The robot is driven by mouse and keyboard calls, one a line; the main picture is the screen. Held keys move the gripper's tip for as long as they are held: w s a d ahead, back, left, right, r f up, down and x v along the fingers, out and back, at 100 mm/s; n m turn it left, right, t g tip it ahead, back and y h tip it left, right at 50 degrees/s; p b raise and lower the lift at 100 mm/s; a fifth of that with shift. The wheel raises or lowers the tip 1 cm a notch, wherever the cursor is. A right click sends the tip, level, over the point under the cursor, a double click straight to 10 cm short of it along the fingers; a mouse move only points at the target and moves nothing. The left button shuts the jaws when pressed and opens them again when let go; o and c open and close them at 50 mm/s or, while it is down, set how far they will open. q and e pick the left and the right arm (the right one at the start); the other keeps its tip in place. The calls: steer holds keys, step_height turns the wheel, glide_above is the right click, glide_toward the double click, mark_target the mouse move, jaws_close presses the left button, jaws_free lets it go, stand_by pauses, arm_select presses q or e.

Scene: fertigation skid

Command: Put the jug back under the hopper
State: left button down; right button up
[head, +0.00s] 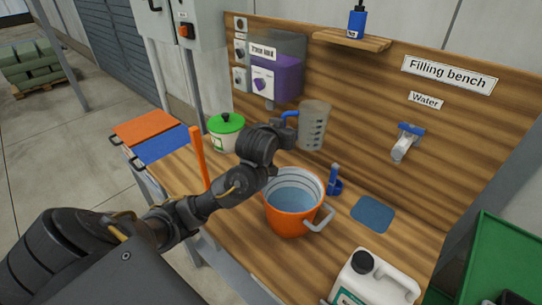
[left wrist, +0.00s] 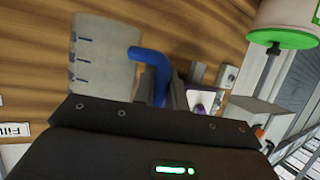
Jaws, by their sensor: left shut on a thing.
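The jug (head: 313,125) is grey and translucent, with dark marks and a blue handle (head: 289,115). It hangs about upright above the bench, to the right of the hopper. My left gripper (head: 284,132) is shut on the blue handle, which also shows between its fingers in the left wrist view (left wrist: 158,68). The jug's side fills the upper left there (left wrist: 104,58). My right gripper is not in view.
An orange bucket (head: 285,222) with bluish liquid stands below the jug. A white pot with a green lid (head: 226,122) stands left of the hopper.

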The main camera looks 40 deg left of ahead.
arm_select(q)
steer(key=s+a+f+n+g+y+b, duration=0.1)
steer(key=s+a+f+n+y+b, duration=0.3)
steer(key=a+f, duration=0.8)
steer(key=shift+m+h, duration=0.5)
steer(key=p+x, duration=0.1)
steer(key=x, duration=0.2)
steer(key=f+p+x, duration=0.1)
steer(key=x, duration=0.3)
steer(key=s+p+x, duration=0.1)
steer(key=x, duration=0.3)
steer(key=shift+w+a+f, duration=0.15)
steer(key=shift+a+f, duration=0.15)
steer(key=shift+a, duration=0.1)
steer(key=w+f, duration=0.1)
steer(key=w+a+f, duration=0.1)
steer(key=shift+w+a+f, duration=0.15)
steer(key=shift+w+a, duration=0.1)
steer(key=shift+w, duration=0.05)
steer(key=shift+f, duration=0.1)
steer(key=shift+f, duration=0.15)
steer(key=c, duration=1.5)
jaws_free()
steer(key=shift+o, duration=0.3)
